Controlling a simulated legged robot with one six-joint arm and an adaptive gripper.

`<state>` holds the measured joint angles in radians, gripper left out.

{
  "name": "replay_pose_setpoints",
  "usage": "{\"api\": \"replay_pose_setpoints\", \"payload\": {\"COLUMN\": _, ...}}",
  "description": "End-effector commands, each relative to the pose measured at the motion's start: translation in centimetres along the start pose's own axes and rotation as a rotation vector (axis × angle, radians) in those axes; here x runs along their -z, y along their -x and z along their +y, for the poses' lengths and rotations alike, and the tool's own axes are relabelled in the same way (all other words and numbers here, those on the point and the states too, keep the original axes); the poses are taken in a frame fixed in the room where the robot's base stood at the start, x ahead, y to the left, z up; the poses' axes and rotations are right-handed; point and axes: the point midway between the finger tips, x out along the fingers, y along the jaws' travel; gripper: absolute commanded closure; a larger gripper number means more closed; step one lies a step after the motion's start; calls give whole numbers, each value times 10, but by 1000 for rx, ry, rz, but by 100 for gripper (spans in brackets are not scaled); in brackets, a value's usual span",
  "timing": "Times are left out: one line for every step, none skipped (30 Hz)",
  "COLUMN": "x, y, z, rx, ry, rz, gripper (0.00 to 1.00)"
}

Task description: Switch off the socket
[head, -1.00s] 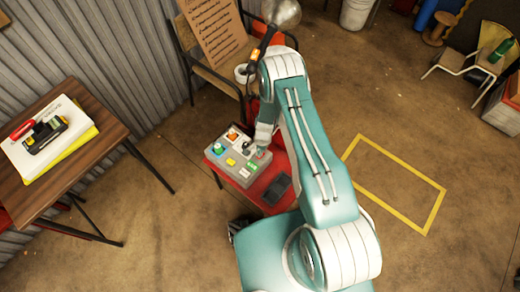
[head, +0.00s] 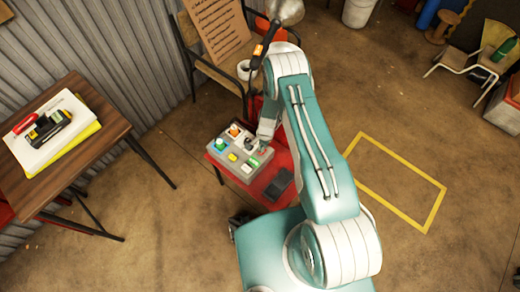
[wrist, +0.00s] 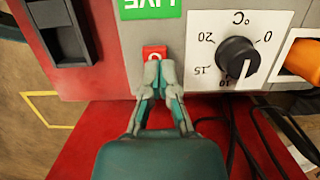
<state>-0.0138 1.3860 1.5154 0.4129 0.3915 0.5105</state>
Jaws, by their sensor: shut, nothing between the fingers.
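The grey control box (head: 238,165) stands on a red surface and carries several coloured controls. In the wrist view, a small red switch (wrist: 155,52) with a white ring mark sits on the box face by a green label reading LIVE (wrist: 148,8), upside down. My gripper (wrist: 158,68) is shut and empty, with its tips at the lower edge of the red switch and partly covering it. I cannot tell whether they touch it. In the head view my gripper (head: 265,138) is over the right part of the box.
A dial knob (wrist: 238,58) marked in °C and an orange part (wrist: 302,60) lie right of the fingers. A black object (head: 279,184) lies beside the box. Black cables (wrist: 250,120) run over the red surface (wrist: 75,145). A wooden table (head: 95,145) stands left.

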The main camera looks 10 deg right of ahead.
Motion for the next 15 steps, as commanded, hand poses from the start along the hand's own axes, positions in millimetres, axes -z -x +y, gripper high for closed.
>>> {"api": "replay_pose_setpoints", "payload": {"x": 5, "y": -3, "z": 3, "rx": 1, "ry": -4, "rz": 6, "gripper": 100}}
{"api": "replay_pose_setpoints", "payload": {"x": 5, "y": -3, "z": 3, "rx": 1, "ry": -4, "rz": 6, "gripper": 100}}
{"api": "replay_pose_setpoints", "payload": {"x": 5, "y": -3, "z": 4, "rx": 1, "ry": -4, "rz": 5, "gripper": 100}}
{"api": "replay_pose_setpoints", "payload": {"x": 5, "y": -3, "z": 4, "rx": 1, "ry": -4, "rz": 5, "gripper": 100}}
{"api": "replay_pose_setpoints", "payload": {"x": 5, "y": -3, "z": 4, "rx": 1, "ry": -4, "rz": 5, "gripper": 100}}
{"api": "replay_pose_setpoints", "payload": {"x": 5, "y": -3, "z": 4, "rx": 0, "ry": -4, "rz": 5, "gripper": 100}}
{"api": "replay_pose_setpoints", "payload": {"x": 5, "y": -3, "z": 4, "rx": 0, "ry": -4, "rz": 4, "gripper": 100}}
{"api": "replay_pose_setpoints", "payload": {"x": 4, "y": -3, "z": 4, "rx": 0, "ry": -4, "rz": 4, "gripper": 100}}
{"api": "replay_pose_setpoints", "payload": {"x": 4, "y": -3, "z": 4, "rx": -1, "ry": -4, "rz": 4, "gripper": 100}}
{"api": "replay_pose_setpoints", "payload": {"x": 4, "y": -2, "z": 4, "rx": -1, "ry": -4, "rz": 4, "gripper": 100}}
{"api": "replay_pose_setpoints", "payload": {"x": 4, "y": -2, "z": 4, "rx": -1, "ry": -4, "rz": 4, "gripper": 100}}
{"api": "replay_pose_setpoints", "payload": {"x": 4, "y": 1, "z": 3, "rx": -1, "ry": -4, "rz": 5, "gripper": 100}}
{"api": "replay_pose_setpoints", "payload": {"x": 4, "y": 3, "z": 3, "rx": -1, "ry": -4, "rz": 5, "gripper": 100}}
{"api": "replay_pose_setpoints", "payload": {"x": 5, "y": 6, "z": 3, "rx": 0, "ry": -4, "rz": 5, "gripper": 100}}
{"api": "replay_pose_setpoints", "payload": {"x": 6, "y": 13, "z": 2, "rx": 1, "ry": -4, "rz": 6, "gripper": 100}}
